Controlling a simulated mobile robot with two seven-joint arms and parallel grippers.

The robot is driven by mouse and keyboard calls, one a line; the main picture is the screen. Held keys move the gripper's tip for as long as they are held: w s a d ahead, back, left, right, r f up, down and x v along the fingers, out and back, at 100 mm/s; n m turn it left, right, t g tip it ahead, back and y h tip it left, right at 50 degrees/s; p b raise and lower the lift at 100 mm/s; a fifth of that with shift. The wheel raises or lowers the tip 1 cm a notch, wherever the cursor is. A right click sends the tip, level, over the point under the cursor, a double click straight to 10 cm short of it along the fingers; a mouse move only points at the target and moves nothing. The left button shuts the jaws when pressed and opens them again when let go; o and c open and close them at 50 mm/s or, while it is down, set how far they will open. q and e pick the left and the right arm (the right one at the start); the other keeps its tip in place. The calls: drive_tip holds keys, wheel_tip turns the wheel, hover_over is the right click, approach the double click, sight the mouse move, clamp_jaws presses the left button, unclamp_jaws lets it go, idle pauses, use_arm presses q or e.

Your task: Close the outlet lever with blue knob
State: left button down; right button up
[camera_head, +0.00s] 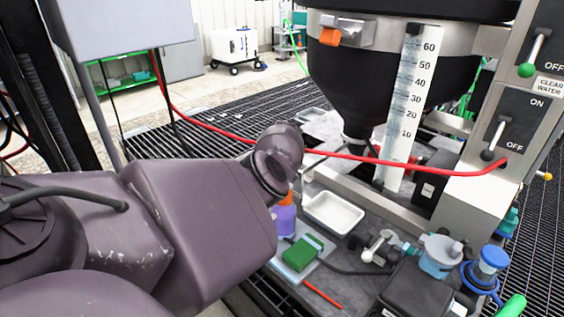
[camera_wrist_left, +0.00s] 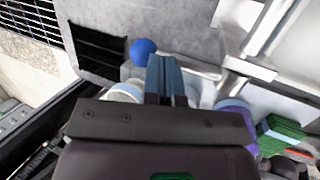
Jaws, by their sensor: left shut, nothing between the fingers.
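The blue knob (camera_wrist_left: 143,50) shows in the left wrist view, just beyond and to the left of my fingertips. Its lever is mostly hidden behind the fingers, so I cannot tell its angle. My left gripper (camera_wrist_left: 164,62) is shut and empty, with its blue-grey fingers together beside the knob. I cannot tell whether they touch it. In the head view my left arm comes in from the left and hides the gripper and the knob. My right gripper is in neither view.
A black hopper (camera_head: 362,85) with a white scale strip (camera_head: 412,100) stands behind the work area. A red hose (camera_head: 350,157) crosses in front of it. A white tray (camera_head: 333,213), a green sponge (camera_head: 302,253) and a purple bottle (camera_head: 284,217) are near my arm. A switch panel (camera_head: 515,125) stands at right.

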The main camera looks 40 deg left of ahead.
use_arm(q)
drive_tip(key=shift+a+f, duration=0.15)
drive_tip(key=shift+f, duration=0.3)
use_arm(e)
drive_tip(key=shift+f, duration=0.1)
use_arm(q)
drive_tip(key=shift+s, duration=0.1)
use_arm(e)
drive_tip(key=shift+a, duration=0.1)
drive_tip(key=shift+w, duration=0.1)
